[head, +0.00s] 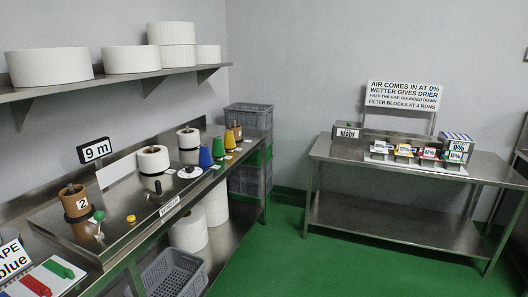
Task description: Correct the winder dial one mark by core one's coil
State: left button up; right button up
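The winder bench (122,243) runs along the left wall. On it lies a round white dial (190,172) with a dark pointer or knob; its marks are too small to read. A brown core marked 2 (74,200) stands near the left end, with little or no white wound on it. A white coil (153,159) sits around a brown core behind the dial, and another white coil (188,138) stands further back. No number shows on either, so I cannot tell which is core one's. Neither of my grippers is in view.
A "9 m" sign (94,151) stands behind the bench. A green-knobbed lever (99,217), yellow button (131,219), and blue cone (205,156) and green cone (218,147) are on the bench. A steel table (400,227) stands right; green floor between is clear.

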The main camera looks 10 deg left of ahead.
aim_at(189, 169)
jog(key=u, duration=0.15)
jog(key=i, duration=1.55)
jog(key=u, duration=1.4)
jog(key=i, duration=0.55)
jog(key=u, duration=0.55)
